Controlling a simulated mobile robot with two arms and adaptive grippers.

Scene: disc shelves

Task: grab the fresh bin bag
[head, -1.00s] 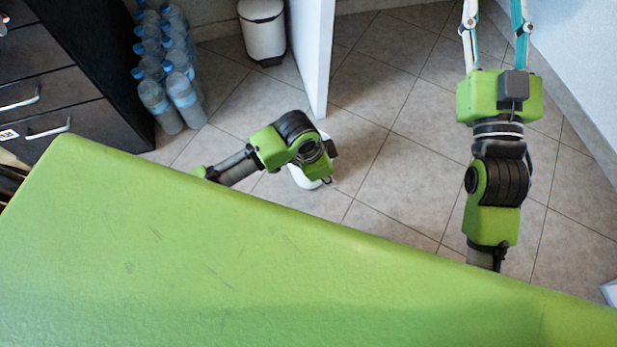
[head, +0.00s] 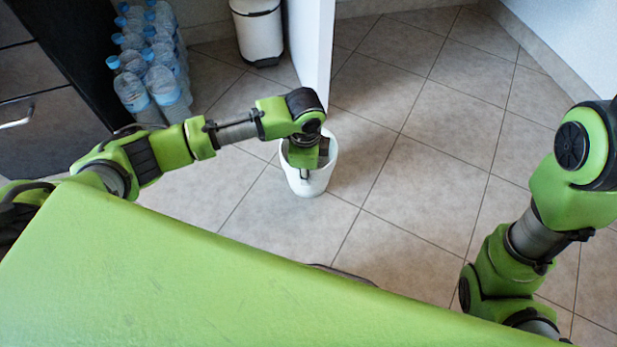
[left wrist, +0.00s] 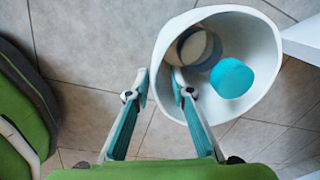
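A white open bin (head: 317,180) stands on the tiled floor in the head view, under my left wrist. In the left wrist view the same bin (left wrist: 262,30) lies open to the camera, with a teal round thing (left wrist: 232,78) and a brown and white round thing (left wrist: 194,47) inside. I cannot tell whether either is the bin bag. My left gripper (left wrist: 160,76) is open, its fingers apart on either side of the bin's near rim, one outside and one over the inside. My right gripper is out of view.
Several water bottles (head: 150,60) stand by the dark drawers (head: 45,85) at the upper left. A white pedal bin (head: 259,32) is beside a white panel (head: 312,45) behind the open bin. The floor at centre right is clear.

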